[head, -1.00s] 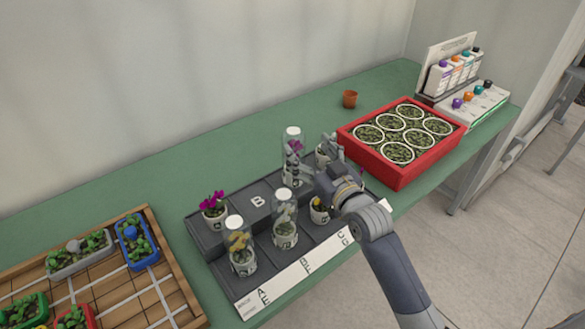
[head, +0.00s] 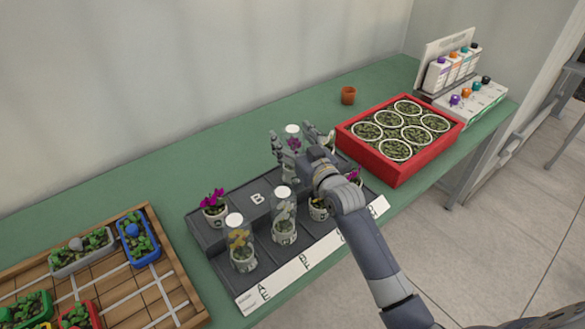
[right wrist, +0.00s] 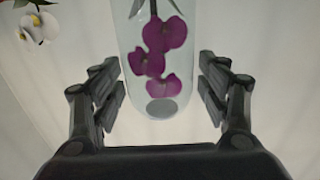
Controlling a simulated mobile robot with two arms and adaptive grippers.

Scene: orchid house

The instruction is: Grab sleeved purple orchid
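The sleeved purple orchid (head: 293,143) stands upright in a clear sleeve with a pale top, at the back of the grey stepped rack (head: 232,254). My right gripper (head: 299,143) is open, with one finger on each side of the sleeve. In the right wrist view the sleeve with purple blooms (right wrist: 158,55) sits between the open fingers (right wrist: 160,93), with a gap on both sides. The gripper and wrist hide the orchid's lower part in the head view. My left gripper is not in view.
Two sleeved yellow and white plants (head: 240,247) (head: 284,218) stand in the front row. An unsleeved purple orchid (head: 213,203) is at the back left. A red tray (head: 392,171) is close on the right. A white bloom (right wrist: 38,27) shows in the wrist view.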

